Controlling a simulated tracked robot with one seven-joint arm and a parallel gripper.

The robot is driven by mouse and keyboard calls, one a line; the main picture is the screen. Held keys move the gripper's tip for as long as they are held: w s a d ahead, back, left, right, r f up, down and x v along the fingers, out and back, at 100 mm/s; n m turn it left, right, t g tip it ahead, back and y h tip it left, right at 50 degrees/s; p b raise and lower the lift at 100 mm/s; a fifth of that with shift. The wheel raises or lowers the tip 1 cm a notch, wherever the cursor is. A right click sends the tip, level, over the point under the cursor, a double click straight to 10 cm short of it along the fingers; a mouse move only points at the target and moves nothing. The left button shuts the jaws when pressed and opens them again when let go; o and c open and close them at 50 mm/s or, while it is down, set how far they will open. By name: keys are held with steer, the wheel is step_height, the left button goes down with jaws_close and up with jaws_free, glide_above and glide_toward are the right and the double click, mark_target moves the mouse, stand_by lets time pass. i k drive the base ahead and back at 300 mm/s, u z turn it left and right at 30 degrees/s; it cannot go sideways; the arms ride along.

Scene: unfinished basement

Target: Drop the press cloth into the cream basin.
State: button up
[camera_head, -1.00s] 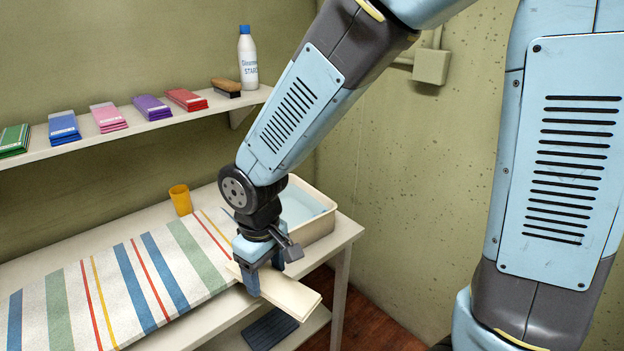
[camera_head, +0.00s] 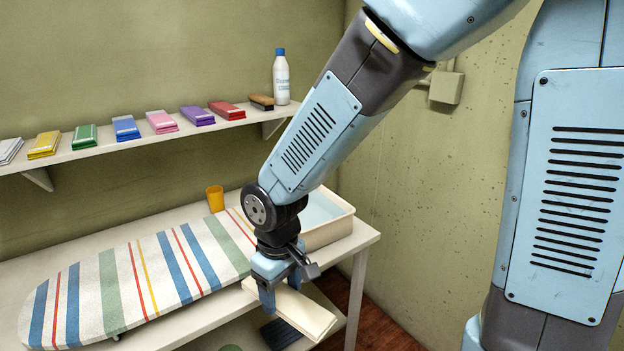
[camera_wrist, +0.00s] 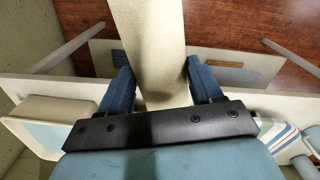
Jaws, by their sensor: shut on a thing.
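My gripper (camera_head: 281,291) is shut on the press cloth (camera_head: 302,312), a flat folded cream cloth. The cloth is in front of the table's front edge and sticks out to the right of the fingers. In the wrist view the cloth (camera_wrist: 150,50) runs up between the two blue fingers (camera_wrist: 158,85). The cream basin (camera_head: 335,234) stands on the right end of the table, behind and to the right of my gripper, with pale blue water inside. My arm hides its left part. In the wrist view the basin's rim (camera_wrist: 22,125) shows at the lower left.
A striped ironing board (camera_head: 120,285) lies on the table, with a yellow cup (camera_head: 215,198) behind it. A wall shelf (camera_head: 150,142) holds several folded cloths, a brush (camera_head: 262,102) and a white bottle (camera_head: 281,80). A lower shelf is under the table.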

mark_target(312, 225)
steer(key=u, duration=0.05)
steer(key=i, duration=0.9)
steer(key=z, duration=0.2)
steer(key=k, duration=0.9)
steer(key=u, duration=0.15)
steer(key=i, duration=0.9)
steer(key=z, duration=0.1)
